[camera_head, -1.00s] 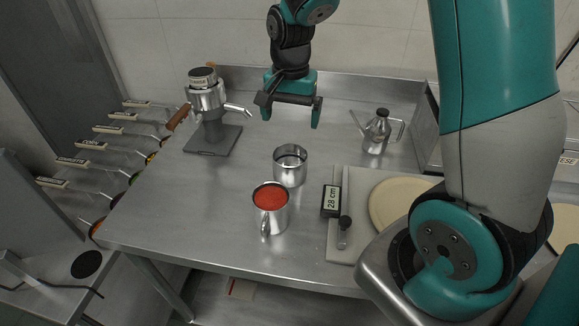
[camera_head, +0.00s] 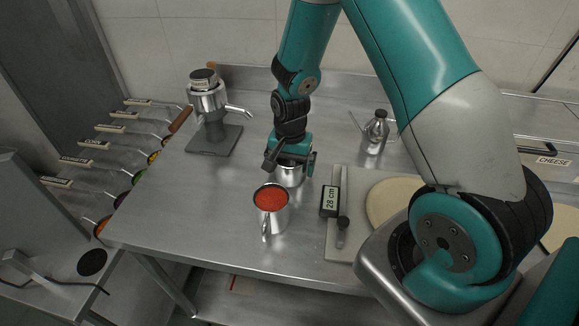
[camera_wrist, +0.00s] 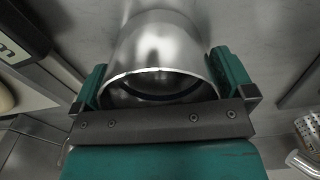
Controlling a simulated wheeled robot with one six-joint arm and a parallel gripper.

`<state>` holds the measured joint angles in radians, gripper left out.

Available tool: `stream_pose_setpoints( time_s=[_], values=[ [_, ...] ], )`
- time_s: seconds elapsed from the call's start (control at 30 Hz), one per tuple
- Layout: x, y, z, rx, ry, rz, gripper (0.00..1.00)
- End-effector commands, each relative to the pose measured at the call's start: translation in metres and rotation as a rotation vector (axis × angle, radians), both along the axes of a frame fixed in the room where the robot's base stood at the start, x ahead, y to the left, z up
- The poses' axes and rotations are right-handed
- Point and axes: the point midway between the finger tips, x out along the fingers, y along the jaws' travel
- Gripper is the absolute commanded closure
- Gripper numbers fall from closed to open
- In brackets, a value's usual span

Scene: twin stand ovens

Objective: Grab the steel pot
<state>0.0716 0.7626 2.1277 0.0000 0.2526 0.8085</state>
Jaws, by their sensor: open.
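The steel pot (camera_head: 289,177) is an open, shiny cylinder standing on the steel table, behind the mug of red sauce. My gripper (camera_head: 290,164) is over it and hides its upper part in the head view. In the wrist view the pot (camera_wrist: 158,42) lies between the two fingers (camera_wrist: 161,82), one on each side of its wall. The jaws are open; whether either finger touches the pot I cannot tell.
The steel mug of red sauce (camera_head: 270,206) stands just in front of the pot. A labelled display (camera_head: 330,200) and a board with dough (camera_head: 384,203) are to the right. An oil can (camera_head: 375,134) stands behind right, a press-like device (camera_head: 209,106) at left.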

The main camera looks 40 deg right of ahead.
Motion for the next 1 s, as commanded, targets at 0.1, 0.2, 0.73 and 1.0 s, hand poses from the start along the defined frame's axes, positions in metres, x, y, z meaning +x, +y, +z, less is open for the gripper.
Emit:
stream_pose_setpoints(
  time_s=[0.1,0.2,0.73,1.0],
  values=[
    [0.001,0.000,-0.002,0.000,-0.003,0.000,0.00],
    [0.001,0.000,-0.001,0.000,-0.003,0.000,0.00],
    [0.001,0.000,0.002,0.000,-0.003,0.000,0.37],
    [0.002,0.000,0.036,-0.001,-0.008,0.000,0.37]
  ],
)
